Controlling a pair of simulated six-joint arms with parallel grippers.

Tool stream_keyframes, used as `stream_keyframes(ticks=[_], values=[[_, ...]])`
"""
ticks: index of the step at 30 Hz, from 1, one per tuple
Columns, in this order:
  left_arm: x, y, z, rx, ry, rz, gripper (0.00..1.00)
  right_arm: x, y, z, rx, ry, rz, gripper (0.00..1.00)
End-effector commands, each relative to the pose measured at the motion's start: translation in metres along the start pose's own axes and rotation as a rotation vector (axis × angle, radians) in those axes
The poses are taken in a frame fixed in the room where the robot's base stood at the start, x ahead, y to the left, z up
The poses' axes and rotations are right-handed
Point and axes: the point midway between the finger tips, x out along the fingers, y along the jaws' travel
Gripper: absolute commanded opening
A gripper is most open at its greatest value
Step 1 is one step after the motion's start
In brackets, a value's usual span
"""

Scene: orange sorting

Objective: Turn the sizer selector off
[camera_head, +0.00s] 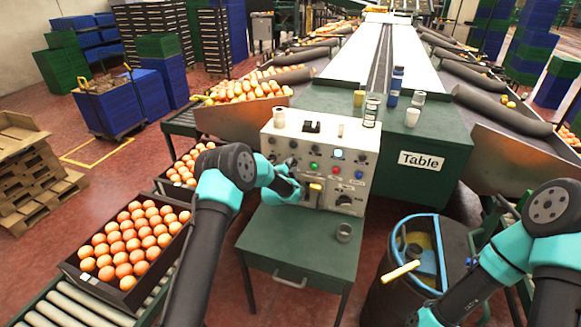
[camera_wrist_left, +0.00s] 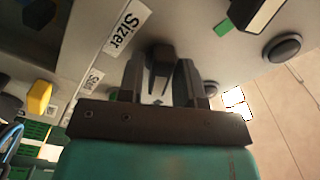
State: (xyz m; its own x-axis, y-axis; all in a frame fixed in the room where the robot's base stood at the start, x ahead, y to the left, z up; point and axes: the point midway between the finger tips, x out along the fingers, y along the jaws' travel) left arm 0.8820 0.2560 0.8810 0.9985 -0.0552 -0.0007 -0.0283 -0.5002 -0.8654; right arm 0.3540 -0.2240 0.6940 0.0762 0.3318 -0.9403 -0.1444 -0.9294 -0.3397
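The grey control panel (camera_head: 352,172) stands on the green table. In the left wrist view the white "Sizer" label (camera_wrist_left: 127,27) is beside a dark selector knob (camera_wrist_left: 158,58). My left gripper (camera_head: 297,190) is at the panel's lower left face and hides part of it. In the wrist view my left gripper (camera_wrist_left: 160,85) has its dark fingers on both sides of the knob, with light gaps visible beside the knob's handle, so it looks open around it. Contact cannot be made out. My right arm is at the lower right; its fingertips are not visible.
Near the gripper are a yellow switch (camera_head: 315,187), another black selector (camera_head: 344,200), and green (camera_head: 314,166) and red (camera_head: 337,169) buttons.

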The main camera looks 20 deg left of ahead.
Motion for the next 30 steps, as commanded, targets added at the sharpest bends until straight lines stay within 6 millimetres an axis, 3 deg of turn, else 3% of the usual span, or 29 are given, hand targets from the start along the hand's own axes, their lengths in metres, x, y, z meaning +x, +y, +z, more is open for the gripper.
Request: stream_keyframes(ticks=[10,22,30], values=[[-0.0001,0.0000,0.0000,0.000,0.000,0.000,0.00,0.0000,0.0000,0.0000,0.000,0.000,0.000,0.00],[-0.0001,0.0002,0.0002,-0.039,0.000,0.000,0.00,0.0000,0.0000,0.0000,0.000,0.000,0.000,0.00],[0.0001,0.0002,0.0004,-0.174,-0.001,-0.001,0.00,0.0000,0.0000,0.0000,0.000,0.000,0.000,0.00]])
